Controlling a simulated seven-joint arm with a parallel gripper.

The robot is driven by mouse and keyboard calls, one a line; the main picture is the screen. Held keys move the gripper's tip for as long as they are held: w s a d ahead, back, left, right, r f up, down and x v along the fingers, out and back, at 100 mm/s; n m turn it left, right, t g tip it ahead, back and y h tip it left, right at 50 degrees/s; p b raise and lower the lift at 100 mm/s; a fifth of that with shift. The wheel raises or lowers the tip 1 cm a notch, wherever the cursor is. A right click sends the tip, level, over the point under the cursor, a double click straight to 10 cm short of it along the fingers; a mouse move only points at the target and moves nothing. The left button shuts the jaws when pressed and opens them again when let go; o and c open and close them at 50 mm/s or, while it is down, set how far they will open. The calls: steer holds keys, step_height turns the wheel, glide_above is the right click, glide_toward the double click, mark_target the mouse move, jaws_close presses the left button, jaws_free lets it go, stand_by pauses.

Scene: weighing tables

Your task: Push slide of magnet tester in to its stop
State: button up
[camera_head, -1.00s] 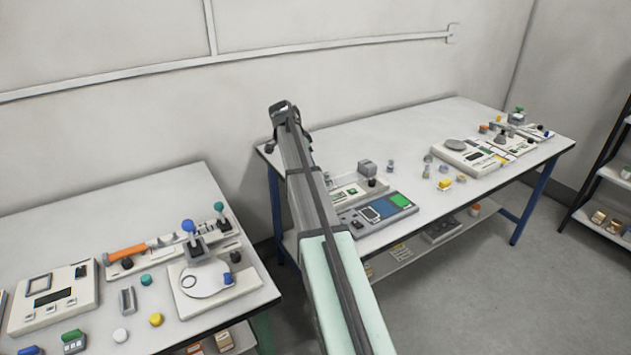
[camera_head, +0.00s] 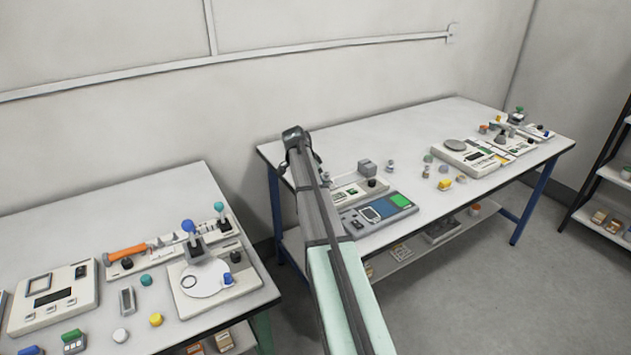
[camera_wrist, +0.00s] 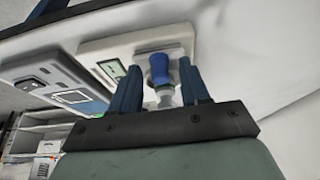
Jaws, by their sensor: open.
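A white device (camera_head: 347,196) with a small display stands on the right table, partly hidden by my arm; it looks like the magnet tester. In the wrist view its pale body (camera_wrist: 97,46) fills the upper middle. A blue knob (camera_wrist: 159,68) on a pale stem stands at its edge, apparently the slide's handle; how far the slide is out cannot be told. My gripper (camera_wrist: 160,72) is open, with one finger on each side of the knob. Contact with the fingers is unclear. My arm hides the knob in the head view.
A grey and blue instrument (camera_head: 378,213) with a green panel stands beside the tester, close to the table's front edge. A grey block (camera_head: 367,167) and small weights stand behind. A scale (camera_head: 466,155) stands farther right. The table's back middle is clear.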

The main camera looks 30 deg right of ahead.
mark_target(332, 181)
steer(key=shift+c, duration=0.4)
jaws_close()
steer(key=d, duration=1.2)
steer(key=shift+d, duration=0.3)
steer(key=shift+c, duration=0.9)
jaws_free()
steer(key=shift+o, duration=1.3)
steer(key=shift+a, duration=0.1)
steer(key=v, duration=1.3)
steer(key=shift+a+r, duration=0.15)
steer(key=shift+r, duration=0.2)
